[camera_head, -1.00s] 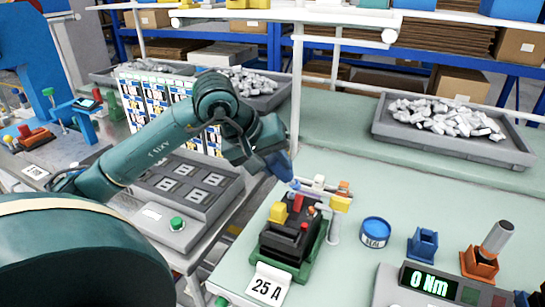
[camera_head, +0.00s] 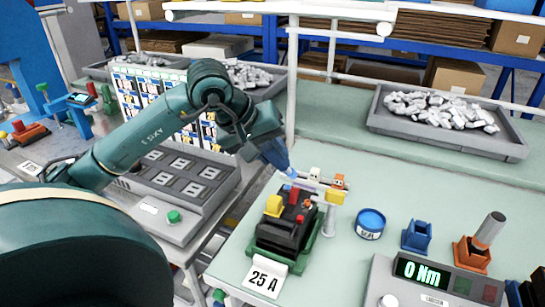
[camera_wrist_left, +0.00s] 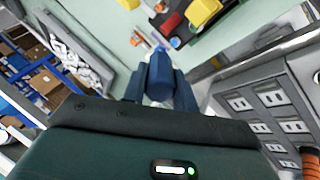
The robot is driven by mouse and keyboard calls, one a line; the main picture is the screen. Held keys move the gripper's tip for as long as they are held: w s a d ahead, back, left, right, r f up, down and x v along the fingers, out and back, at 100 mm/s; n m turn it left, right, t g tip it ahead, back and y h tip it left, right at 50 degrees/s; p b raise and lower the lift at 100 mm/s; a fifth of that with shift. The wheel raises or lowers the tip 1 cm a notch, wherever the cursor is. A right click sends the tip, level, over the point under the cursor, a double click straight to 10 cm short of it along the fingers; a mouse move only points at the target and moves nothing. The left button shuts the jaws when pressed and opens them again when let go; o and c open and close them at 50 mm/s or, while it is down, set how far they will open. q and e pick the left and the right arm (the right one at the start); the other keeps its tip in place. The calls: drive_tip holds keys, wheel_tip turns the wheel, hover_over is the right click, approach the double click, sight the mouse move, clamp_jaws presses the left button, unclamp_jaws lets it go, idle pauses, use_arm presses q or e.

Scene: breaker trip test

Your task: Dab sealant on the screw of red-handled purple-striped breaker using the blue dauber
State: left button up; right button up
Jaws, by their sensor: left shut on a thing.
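My left gripper (camera_head: 268,146) is shut on the blue dauber (camera_head: 278,157), whose lower end points down toward the back of the breaker fixture. In the left wrist view the dauber (camera_wrist_left: 158,76) sits between the two fingers. A dark breaker (camera_head: 272,233) with a red handle (camera_head: 294,196) sits in a green fixture (camera_head: 302,262) on the bench; a yellow block (camera_head: 273,206) is at its left. The dauber's end appears above and behind it; contact cannot be told. Purple stripe and screw are not clear. My right gripper is not in view.
A blue SEAL tin (camera_head: 370,222), an empty-looking blue holder (camera_head: 417,237) and an orange holder (camera_head: 470,254) with a grey-handled tool stand to the right. A 0 Nm display (camera_head: 425,274) and a 25 A card (camera_head: 266,279) are in front. A post stands beside the fixture.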

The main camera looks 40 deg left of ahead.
use_arm(q)
drive_tip(key=shift+a+r, duration=0.2)
drive_tip(key=shift+r, duration=0.35)
drive_tip(key=shift+d+r+p, duration=0.2)
drive_tip(key=shift+r+p, duration=0.4)
drive_tip(key=shift+r, duration=0.25)
drive_tip(key=shift+r+p, duration=0.6)
drive_tip(key=shift+r, duration=0.6)
